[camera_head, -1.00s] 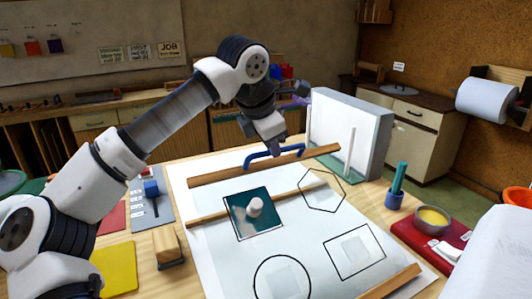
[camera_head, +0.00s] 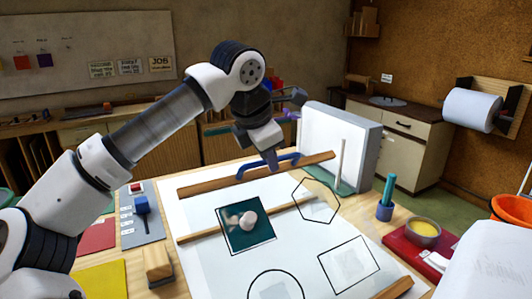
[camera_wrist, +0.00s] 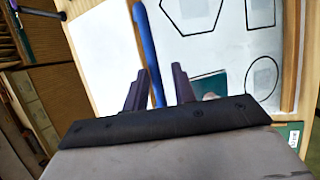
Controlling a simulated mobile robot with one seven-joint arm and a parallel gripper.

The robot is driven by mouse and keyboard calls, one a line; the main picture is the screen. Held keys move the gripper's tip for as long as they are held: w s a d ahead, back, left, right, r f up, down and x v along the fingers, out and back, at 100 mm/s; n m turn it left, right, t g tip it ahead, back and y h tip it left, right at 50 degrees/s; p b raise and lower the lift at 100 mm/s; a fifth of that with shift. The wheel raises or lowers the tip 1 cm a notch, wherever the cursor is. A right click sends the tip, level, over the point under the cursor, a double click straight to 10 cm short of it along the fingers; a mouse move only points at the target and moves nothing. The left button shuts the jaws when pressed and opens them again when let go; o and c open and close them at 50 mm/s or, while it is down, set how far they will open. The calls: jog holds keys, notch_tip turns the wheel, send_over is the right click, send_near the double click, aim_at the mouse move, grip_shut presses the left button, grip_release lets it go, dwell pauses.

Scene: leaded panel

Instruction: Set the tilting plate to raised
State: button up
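The white work board (camera_head: 205,215) with black outlines lies on the table in the head view; I take it as the tilting plate and cannot measure its tilt. A blue bar handle (camera_head: 245,172) sits by its far wooden strip (camera_head: 195,188). My gripper (camera_head: 271,163) is at this handle, hiding part of it. In the wrist view the two dark fingers of my gripper (camera_wrist: 158,80) stand apart, and the blue handle (camera_wrist: 146,45) runs between them. I see a gap to the right finger; contact with the left finger is unclear.
A white-faced grey box (camera_head: 365,150) stands right of the handle. A teal square (camera_head: 235,238) with a pale lump lies on the board. A teal-topped cup (camera_head: 385,208), a red tray (camera_head: 405,245) and a wooden block (camera_head: 158,262) stand around it.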

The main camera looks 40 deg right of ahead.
jog(key=shift+o, duration=0.5)
jog(key=shift+w, duration=0.1)
jog(key=shift+r, duration=0.1)
jog(key=shift+a+r, duration=0.1)
jog(key=shift+r, duration=0.1)
jog(key=b+v, duration=0.1)
jog(key=v, duration=1.2)
